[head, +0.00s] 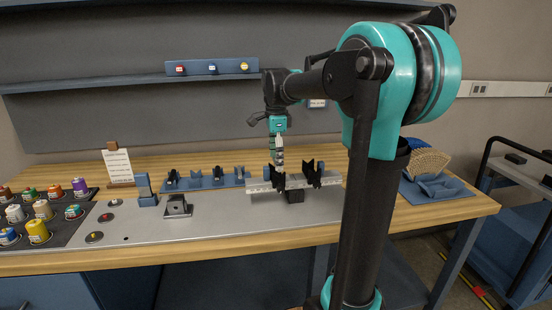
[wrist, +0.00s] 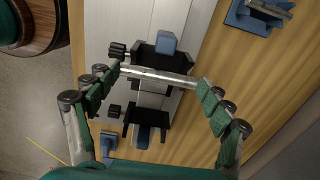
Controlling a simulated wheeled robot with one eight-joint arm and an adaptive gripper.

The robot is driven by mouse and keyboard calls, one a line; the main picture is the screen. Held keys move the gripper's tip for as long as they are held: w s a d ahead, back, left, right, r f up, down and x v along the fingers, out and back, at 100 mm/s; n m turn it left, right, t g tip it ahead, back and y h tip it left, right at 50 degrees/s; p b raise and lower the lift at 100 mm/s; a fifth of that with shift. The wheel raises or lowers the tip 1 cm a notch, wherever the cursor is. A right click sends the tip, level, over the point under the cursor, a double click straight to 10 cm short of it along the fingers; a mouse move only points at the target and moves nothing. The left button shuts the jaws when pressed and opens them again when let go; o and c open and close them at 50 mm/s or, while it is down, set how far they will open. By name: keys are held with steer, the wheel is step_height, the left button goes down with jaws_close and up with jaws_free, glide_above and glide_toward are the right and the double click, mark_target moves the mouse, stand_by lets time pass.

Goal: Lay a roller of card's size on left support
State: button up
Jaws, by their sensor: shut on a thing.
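A slim silver roller (wrist: 158,76) lies crosswise between my fingertips in the wrist view. My gripper (wrist: 158,82) is shut on it, one finger set near each end. The left support (head: 278,180) is a black notched holder on a pale rail (head: 330,180). In the wrist view it appears to be the upper black holder (wrist: 165,52), and the roller crosses just at its lower edge. I cannot tell whether they touch. The right support (head: 313,174) is a similar black holder. In the head view my gripper (head: 279,160) is directly above the left support. The card (head: 118,166) stands upright; its text is too small to read.
A blue rack (head: 205,184) with several small holders is behind and left of the rail. Several coloured jars (head: 40,210) fill the left end.

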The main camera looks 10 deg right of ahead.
steer(key=shift+f, duration=0.85)
stand_by(0.6)
steer(key=o, duration=1)
steer(key=shift+o, duration=0.2)
steer(key=shift+r, duration=0.1)
steer(key=shift+r, duration=2.4)
step_height(320, 180, up, 12)
